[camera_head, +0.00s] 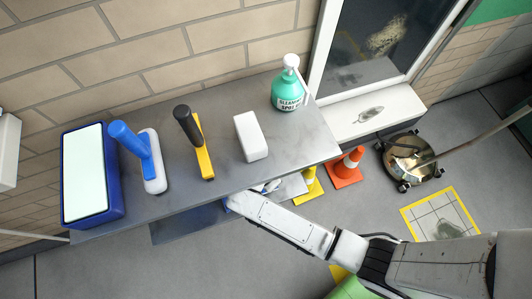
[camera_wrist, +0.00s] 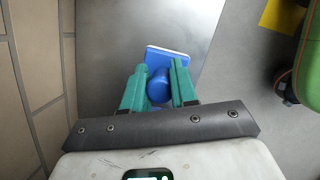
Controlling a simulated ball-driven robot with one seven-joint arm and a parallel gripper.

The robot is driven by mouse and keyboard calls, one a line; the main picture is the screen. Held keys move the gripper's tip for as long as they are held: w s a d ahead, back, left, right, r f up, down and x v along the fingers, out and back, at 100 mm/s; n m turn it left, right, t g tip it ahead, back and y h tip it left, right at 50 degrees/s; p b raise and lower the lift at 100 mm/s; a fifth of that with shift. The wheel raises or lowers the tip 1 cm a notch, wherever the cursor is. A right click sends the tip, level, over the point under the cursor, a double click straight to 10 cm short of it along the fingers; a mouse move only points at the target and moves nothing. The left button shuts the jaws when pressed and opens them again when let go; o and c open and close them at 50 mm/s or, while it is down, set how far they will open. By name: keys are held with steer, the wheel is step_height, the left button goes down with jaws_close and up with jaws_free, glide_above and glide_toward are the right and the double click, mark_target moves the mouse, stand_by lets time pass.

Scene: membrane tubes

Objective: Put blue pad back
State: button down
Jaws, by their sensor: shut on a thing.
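My gripper (camera_wrist: 159,78) has green fingers closed on the round blue handle (camera_wrist: 158,86) of a blue pad. The blue pad's flat rectangular plate (camera_wrist: 168,54), with a pale rim, shows beyond the fingertips, over or on a grey surface; I cannot tell whether it touches. In the head view my arm reaches under the front edge of the grey top shelf (camera_head: 296,162), which hides the gripper and most of what it holds. Another tool with a blue handle (camera_head: 130,139) and white base stands on the top shelf.
On the top shelf are a blue box with a pale top (camera_head: 86,175), a yellow scraper with black handle (camera_head: 198,143), a white block (camera_head: 250,136) and a green spray bottle (camera_head: 288,88).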

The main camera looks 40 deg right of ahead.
steer(key=shift+w+d, duration=0.25)
steer(key=shift+w, duration=0.45)
steer(key=f, duration=0.1)
steer(key=w+f+b, duration=0.1)
steer(key=shift+d+f, duration=0.15)
steer(key=shift+f, duration=0.6)
steer(key=shift+f+b, duration=0.15)
steer(key=shift+b, duration=0.15)
steer(key=c, duration=0.9)
jaws_free()
steer(key=v, duration=0.2)
steer(key=p+v, duration=0.1)
steer(key=shift+s+a+r, duration=0.1)
steer(key=shift+a+r, duration=0.15)
steer(key=shift+a, duration=0.1)
steer(key=s+a, duration=0.1)
steer(key=a, duration=0.6)
steer(key=s+a, duration=0.1)
steer(key=a, duration=0.3)
steer(key=shift+s+f, duration=0.15)
steer(key=shift+s, duration=0.15)
